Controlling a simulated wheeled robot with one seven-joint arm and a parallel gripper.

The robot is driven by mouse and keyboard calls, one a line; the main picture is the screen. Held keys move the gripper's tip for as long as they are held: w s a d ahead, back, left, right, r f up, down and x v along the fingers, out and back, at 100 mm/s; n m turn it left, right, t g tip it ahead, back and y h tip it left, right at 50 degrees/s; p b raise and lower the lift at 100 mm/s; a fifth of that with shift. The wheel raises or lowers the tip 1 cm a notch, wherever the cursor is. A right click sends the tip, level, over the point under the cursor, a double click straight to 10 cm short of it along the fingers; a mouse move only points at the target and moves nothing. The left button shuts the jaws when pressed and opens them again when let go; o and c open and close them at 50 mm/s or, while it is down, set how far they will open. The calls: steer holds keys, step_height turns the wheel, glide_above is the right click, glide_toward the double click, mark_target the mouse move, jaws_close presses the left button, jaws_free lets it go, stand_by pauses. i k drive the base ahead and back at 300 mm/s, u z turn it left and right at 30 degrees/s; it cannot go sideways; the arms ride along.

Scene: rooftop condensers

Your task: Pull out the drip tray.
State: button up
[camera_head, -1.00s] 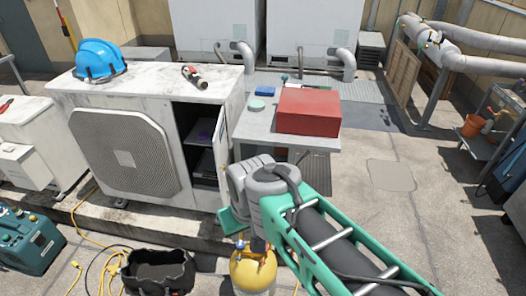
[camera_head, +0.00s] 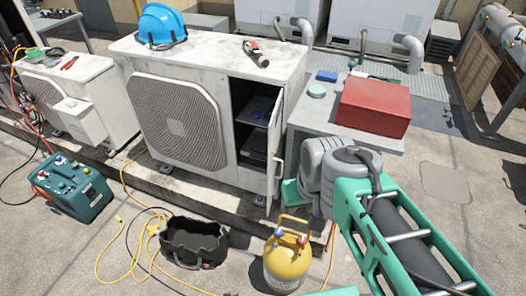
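My gripper (camera_head: 291,193) is just right of the door, outside the cabinet, mostly hidden behind my grey wrist. Only a green part of it shows, so its fingers cannot be made out.
A red box (camera_head: 374,106) sits on a grey table behind my wrist. A yellow cylinder (camera_head: 288,262) and a black tool bag (camera_head: 193,243) stand on the ground in front, with yellow hoses. A blue helmet (camera_head: 162,24) and a tool (camera_head: 256,53) lie on the unit.

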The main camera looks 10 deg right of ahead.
mark_target(255, 147)
steer(key=u, duration=0.5)
steer(key=k, duration=0.6)
steer(key=u, duration=1.05)
steer(key=i, duration=1.3)
steer(key=z, duration=0.85)
steer(key=i, duration=0.4)
steer(key=z, duration=0.45)
